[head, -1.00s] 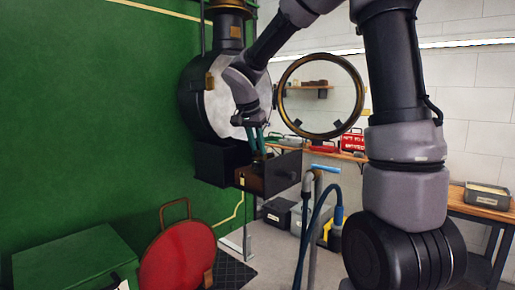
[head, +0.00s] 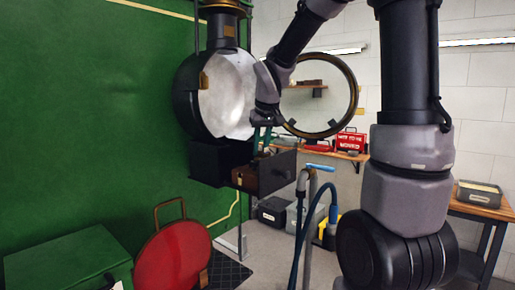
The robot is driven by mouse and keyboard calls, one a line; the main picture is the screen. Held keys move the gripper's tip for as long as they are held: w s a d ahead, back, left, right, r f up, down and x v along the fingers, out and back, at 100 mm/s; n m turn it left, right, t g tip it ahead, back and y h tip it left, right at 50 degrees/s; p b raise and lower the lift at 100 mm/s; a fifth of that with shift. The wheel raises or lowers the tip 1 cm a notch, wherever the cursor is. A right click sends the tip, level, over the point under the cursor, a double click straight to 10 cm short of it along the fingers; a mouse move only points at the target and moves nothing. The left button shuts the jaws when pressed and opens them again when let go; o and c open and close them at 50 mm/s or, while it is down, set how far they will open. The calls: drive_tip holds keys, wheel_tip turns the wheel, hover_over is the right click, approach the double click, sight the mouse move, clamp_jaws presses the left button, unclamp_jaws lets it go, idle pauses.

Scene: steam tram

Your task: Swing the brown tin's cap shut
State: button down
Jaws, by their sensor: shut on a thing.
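The brown tin (head: 244,179) sits low beside the dark open box under the big round lamp, with a small pale tag on its front. My gripper (head: 262,147) comes down from above with its teal fingers at the tin's top. The fingers are close together and shut on what appears to be the tin's cap. The cap is small and mostly hidden by the fingers, so its exact angle cannot be told.
The lamp (head: 227,100) hangs by the green wall, its round glass frame (head: 355,95) swung open to the right. A dark grey panel (head: 283,168) stands right beside the tin. Blue-handled pipes (head: 312,205) and a red round lid (head: 176,257) stand in front.

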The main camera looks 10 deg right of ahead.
drive_tip(key=n, duration=0.1)
drive_tip(key=d+n+y, duration=0.1)
drive_tip(key=n, duration=0.2)
drive_tip(key=shift+d+n+y, duration=0.25)
drive_tip(key=shift+n+y, duration=0.05)
drive_tip(key=shift+y, duration=0.1)
drive_tip(key=shift+w+d+n+g+y, duration=0.1)
drive_tip(key=shift+d+n+g+y, duration=0.15)
drive_tip(key=shift+n, duration=0.55)
drive_tip(key=shift+w+d+n+g+y, duration=0.1)
drive_tip(key=shift+d+n+g+y, duration=0.15)
drive_tip(key=shift+n, duration=0.55)
drive_tip(key=shift+w+d+n+g+y, duration=0.15)
drive_tip(key=shift+n+g+y, duration=0.15)
drive_tip(key=shift+n, duration=0.5)
drive_tip(key=c, duration=0.7)
unclamp_jaws()
drive_tip(key=v, duration=1)
drive_tip(key=shift+s+r, duration=0.1)
drive_tip(key=shift+r, duration=0.3)
